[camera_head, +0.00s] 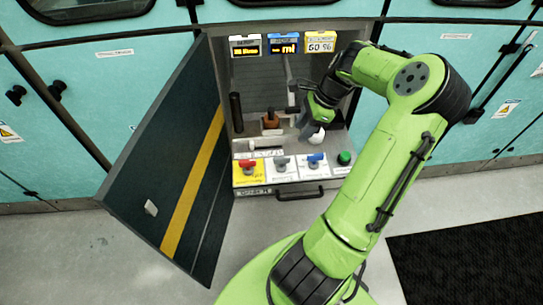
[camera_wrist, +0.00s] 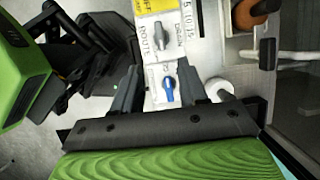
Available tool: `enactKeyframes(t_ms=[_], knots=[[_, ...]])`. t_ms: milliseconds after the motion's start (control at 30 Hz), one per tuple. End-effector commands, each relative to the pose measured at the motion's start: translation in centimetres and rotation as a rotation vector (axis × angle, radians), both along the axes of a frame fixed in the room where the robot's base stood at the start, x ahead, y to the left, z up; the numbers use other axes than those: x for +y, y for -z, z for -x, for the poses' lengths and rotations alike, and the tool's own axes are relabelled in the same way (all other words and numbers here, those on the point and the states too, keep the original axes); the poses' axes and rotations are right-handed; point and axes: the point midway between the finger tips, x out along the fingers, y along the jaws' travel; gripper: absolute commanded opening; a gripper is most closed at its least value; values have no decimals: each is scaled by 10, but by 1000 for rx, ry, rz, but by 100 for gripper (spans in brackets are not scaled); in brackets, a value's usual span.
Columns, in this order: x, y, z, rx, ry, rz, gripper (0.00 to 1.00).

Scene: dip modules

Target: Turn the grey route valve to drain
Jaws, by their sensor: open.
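The grey route valve (camera_head: 281,164) is on a white plate in the middle of the control panel, between the red and blue valves. The blue valve (camera_wrist: 168,90) shows between and below the fingers. In the head view my gripper (camera_head: 316,128) is inside the cabinet, above and behind the right part of the panel. The grey valve is clear of both fingers.
The red valve (camera_head: 247,163) on yellow stands left, the blue valve (camera_head: 316,158) right, with a green button (camera_head: 345,157) beyond. The open dark door (camera_head: 175,170) bounds the left side. A brown-orange item (camera_head: 270,120) and pipes stand behind. Display boxes (camera_head: 283,44) hang above.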

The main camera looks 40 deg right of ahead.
Motion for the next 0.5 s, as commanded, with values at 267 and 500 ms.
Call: enactKeyframes(t_ms=[267, 500], knots=[[24, 72, -15, 2, -6, -5, 43], [40, 117, -26, 1, -7, -2, 43]])
